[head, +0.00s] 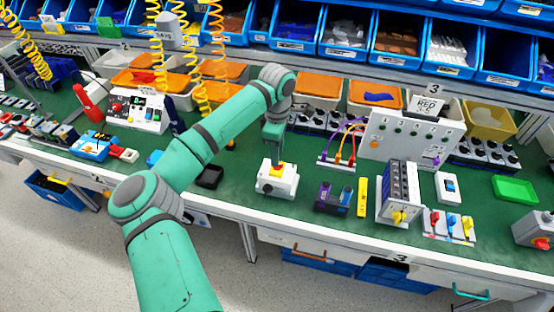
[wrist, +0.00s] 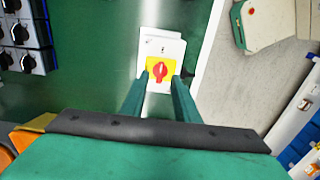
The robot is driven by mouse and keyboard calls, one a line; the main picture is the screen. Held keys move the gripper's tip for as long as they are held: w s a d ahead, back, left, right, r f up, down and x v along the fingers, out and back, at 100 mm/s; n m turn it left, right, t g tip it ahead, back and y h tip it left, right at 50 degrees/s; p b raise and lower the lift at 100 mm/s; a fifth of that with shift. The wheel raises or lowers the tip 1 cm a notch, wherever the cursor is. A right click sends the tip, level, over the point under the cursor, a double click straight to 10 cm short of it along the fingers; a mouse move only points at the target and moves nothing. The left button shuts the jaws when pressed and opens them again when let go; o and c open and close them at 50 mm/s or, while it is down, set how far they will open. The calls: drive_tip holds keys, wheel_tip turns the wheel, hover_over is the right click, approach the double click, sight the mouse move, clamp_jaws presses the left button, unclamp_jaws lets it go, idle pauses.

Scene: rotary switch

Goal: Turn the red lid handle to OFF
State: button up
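A white switch box (head: 290,184) with a yellow plate on top stands on the green bench below my gripper (head: 278,160). The wrist view shows the box (wrist: 174,46), its yellow plate (wrist: 150,64) and the red handle (wrist: 160,72). The handle's grip runs roughly up and down in that picture. My gripper (wrist: 160,80) is open, with one finger on each side of the handle. I cannot tell whether they touch it. Small marks on the box are too small to read.
A purple-and-black device (head: 333,198), a yellow block (head: 362,197) and an upright module rack (head: 398,190) stand to the right. A black tray (head: 209,177) lies to the left. A grey box (head: 534,229) with a red knob stands at the far right.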

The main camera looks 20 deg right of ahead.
drive_tip(key=shift+f, duration=1.7)
drive_tip(key=shift+a, duration=0.1)
clamp_jaws()
